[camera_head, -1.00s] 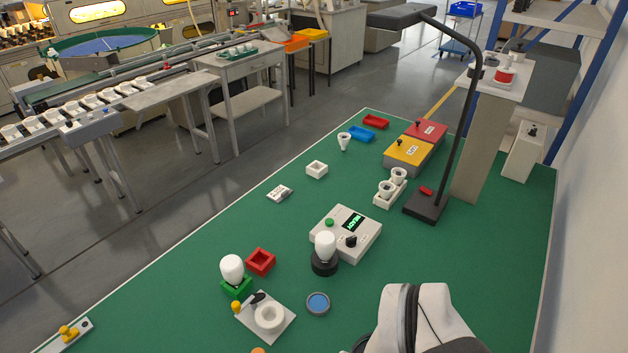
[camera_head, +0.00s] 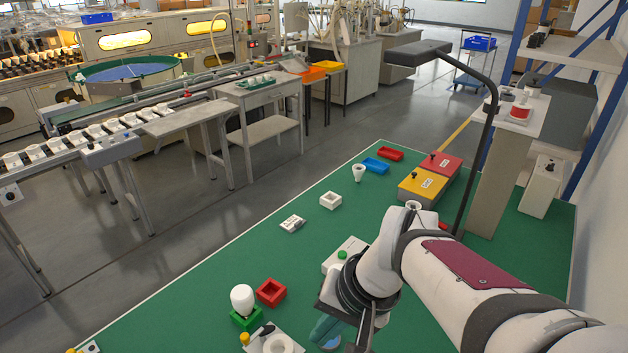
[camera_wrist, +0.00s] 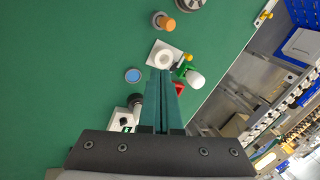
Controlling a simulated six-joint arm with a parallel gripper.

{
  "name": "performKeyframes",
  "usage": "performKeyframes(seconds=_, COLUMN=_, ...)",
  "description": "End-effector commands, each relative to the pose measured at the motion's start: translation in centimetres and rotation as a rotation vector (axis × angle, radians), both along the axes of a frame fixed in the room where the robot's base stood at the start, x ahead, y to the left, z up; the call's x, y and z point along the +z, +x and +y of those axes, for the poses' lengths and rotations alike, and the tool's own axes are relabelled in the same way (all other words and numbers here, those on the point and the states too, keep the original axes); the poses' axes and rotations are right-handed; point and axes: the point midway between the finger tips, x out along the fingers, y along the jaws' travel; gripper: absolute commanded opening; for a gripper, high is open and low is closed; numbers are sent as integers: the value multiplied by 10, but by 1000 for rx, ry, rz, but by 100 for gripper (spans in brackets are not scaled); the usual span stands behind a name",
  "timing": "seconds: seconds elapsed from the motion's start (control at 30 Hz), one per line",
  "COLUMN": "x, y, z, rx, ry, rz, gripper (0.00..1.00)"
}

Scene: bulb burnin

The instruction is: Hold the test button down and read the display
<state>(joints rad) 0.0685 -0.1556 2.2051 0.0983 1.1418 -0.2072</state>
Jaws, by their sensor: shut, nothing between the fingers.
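The white tester box (camera_head: 340,258) stands on the green mat, mostly hidden behind my arm in the head view. Its green button (camera_head: 342,254) shows at the box's left side; nothing is seen touching it. The display is hidden in the head view. In the wrist view, part of the box (camera_wrist: 115,127) and a small green-lit display (camera_wrist: 126,120) show beside my fingers; the text is too small to read. My gripper (camera_wrist: 164,73) is shut and empty, its teal fingers together. In the head view my gripper (camera_head: 327,328) is low, in front of the box, apart from the button.
A white bulb (camera_head: 242,299) stands in a green holder beside a red square tray (camera_head: 271,292). A white plate with a ring (camera_head: 278,345) lies near my fingers. Yellow (camera_head: 422,186) and red (camera_head: 441,166) boxes stand farther back.

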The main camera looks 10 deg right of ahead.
Motion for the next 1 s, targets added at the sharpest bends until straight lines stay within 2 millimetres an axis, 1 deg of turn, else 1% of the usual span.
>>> performKeyframes(seconds=0.03, x=0, y=23, z=-1, rx=2, ry=15, rz=-27, gripper=0)
performKeyframes(seconds=0.07, x=0, y=38, z=-1, rx=3, ry=24, rz=-50, gripper=0)
performKeyframes(seconds=0.1, x=0, y=58, z=-2, rx=5, ry=35, rz=-79, gripper=0)
performKeyframes(seconds=0.17, x=-1, y=88, z=-4, rx=5, ry=49, rz=-125, gripper=0)
performKeyframes(seconds=0.2, x=-3, y=108, z=-7, rx=3, ry=57, rz=-156, gripper=0)
performKeyframes(seconds=0.27, x=-6, y=137, z=-11, rx=0, ry=65, rz=-201, gripper=0)
performKeyframes(seconds=0.3, x=-10, y=157, z=-15, rx=-5, ry=69, rz=-231, gripper=0)
performKeyframes(seconds=0.37, x=-16, y=185, z=-22, rx=-13, ry=71, rz=-276, gripper=0)
performKeyframes(seconds=0.4, x=-21, y=204, z=-27, rx=-20, ry=71, rz=-307, gripper=0)
performKeyframes(seconds=0.47, x=-30, y=231, z=-37, rx=-32, ry=67, rz=-350, gripper=0)
performKeyframes(seconds=0.5, x=-37, y=248, z=-44, rx=-41, ry=62, rz=-378, gripper=0)
performKeyframes(seconds=0.6, x=-56, y=287, z=-62, rx=-68, ry=45, rz=-443, gripper=0)
performKeyframes(seconds=0.7, x=-75, y=316, z=-80, rx=-94, ry=24, rz=-494, gripper=0)
performKeyframes(seconds=0.8, x=-89, y=335, z=-93, rx=-115, ry=5, rz=-528, gripper=0)
performKeyframes(seconds=0.9, x=-97, y=345, z=-101, rx=-126, ry=-7, rz=-545, gripper=0)
performKeyframes(seconds=1.0, x=-100, y=348, z=-104, rx=-130, ry=-10, rz=-553, gripper=0)
